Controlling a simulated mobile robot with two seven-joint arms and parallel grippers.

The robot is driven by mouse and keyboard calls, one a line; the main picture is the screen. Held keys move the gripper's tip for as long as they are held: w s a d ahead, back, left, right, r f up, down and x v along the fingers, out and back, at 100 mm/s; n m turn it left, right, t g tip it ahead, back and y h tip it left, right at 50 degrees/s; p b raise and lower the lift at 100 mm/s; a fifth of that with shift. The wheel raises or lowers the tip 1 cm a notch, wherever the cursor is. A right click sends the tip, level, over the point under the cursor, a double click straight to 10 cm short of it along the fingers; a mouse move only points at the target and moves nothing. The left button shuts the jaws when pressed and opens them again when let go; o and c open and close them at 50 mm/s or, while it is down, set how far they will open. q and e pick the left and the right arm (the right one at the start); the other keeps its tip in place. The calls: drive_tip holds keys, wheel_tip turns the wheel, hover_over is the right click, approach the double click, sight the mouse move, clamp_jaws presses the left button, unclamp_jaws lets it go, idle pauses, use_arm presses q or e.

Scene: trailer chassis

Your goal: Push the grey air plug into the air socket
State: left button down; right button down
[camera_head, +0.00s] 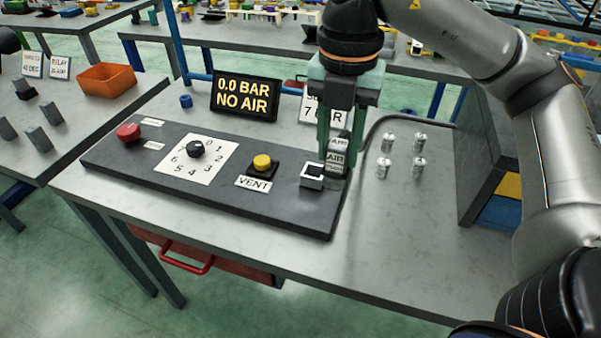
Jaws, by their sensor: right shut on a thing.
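The grey air plug (335,159), marked AIR, is held between the fingers of my right gripper (337,165), which is shut on it and points down. The air socket (312,176) is a dark block with a white-edged face, near the right end of the dark control panel (285,210). The plug is just right of and slightly behind the socket; whether they touch, I cannot tell. A dark hose (375,122) runs over the table behind the gripper; its end is hidden. The display (246,95) reads 0.0 BAR NO AIR. My left gripper is not in view.
The panel also carries a red button (128,132), a black dial (195,149) and a yellow VENT button (262,163). Several small metal cylinders (385,165) stand right of the gripper. A partly hidden sign (312,108) stands behind. The table's front right is clear.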

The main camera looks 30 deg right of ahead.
drive_tip(key=w+d+f, duration=0.1)
drive_tip(key=w+f, duration=0.3)
drive_tip(key=w+d+f+p, duration=0.1)
drive_tip(key=w+d+f, duration=0.1)
drive_tip(key=w+f, duration=0.2)
drive_tip(key=w+d+f, duration=0.2)
drive_tip(key=w+f, duration=0.2)
drive_tip(key=w, duration=0.1)
drive_tip(key=shift+w+f+p, duration=0.1)
drive_tip(key=shift+f+p, duration=0.2)
drive_tip(key=shift+f, duration=0.2)
drive_tip(key=shift+f, duration=0.2)
drive_tip(key=c, duration=0.5)
unclamp_jaws()
drive_tip(key=shift+r, duration=0.1)
